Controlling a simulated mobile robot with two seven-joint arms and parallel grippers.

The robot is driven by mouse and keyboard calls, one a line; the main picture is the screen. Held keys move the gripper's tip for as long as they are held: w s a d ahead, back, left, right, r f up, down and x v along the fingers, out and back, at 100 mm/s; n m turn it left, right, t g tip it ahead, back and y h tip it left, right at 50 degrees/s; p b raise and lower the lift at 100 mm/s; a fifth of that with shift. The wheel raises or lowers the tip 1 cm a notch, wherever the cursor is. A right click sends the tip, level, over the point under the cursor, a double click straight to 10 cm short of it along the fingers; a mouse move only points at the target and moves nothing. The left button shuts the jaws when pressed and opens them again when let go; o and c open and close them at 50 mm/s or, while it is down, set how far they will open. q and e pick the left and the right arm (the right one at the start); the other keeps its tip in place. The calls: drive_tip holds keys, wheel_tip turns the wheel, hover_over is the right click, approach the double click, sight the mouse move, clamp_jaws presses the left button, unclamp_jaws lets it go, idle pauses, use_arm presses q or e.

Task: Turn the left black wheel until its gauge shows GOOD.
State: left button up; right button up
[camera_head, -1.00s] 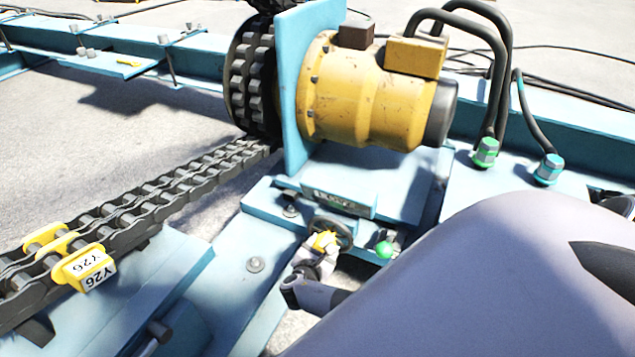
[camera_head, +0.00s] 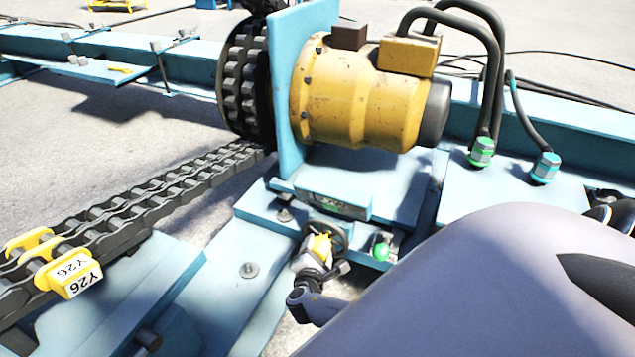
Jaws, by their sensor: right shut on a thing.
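The black wheel (camera_head: 343,238) is a small dark disc on the front of the blue frame, below the yellow motor. My right gripper (camera_head: 319,246) is shut at the wheel, with a yellow piece showing between it and the dark rim. The gripper hides part of the wheel. The gauge (camera_head: 336,203) is a tilted strip just above the wheel; it has some green on its face, but its lettering is too small to read. My left gripper is not in view.
A yellow motor (camera_head: 350,95) and dark sprocket (camera_head: 243,85) stand behind. A heavy chain (camera_head: 150,200) with a yellow Y26 tag (camera_head: 75,277) runs to the left. A green knob or lamp (camera_head: 381,249) sits close right of the wheel. Hoses (camera_head: 497,70) rise at the back right.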

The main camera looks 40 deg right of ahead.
drive_tip(key=shift+s+d, duration=0.2)
drive_tip(key=shift+d, duration=0.05)
drive_tip(key=o, duration=1.5)
drive_tip(key=shift+c, duration=0.2)
drive_tip(key=shift+w+a, duration=0.15)
drive_tip(key=shift+a, duration=0.05)
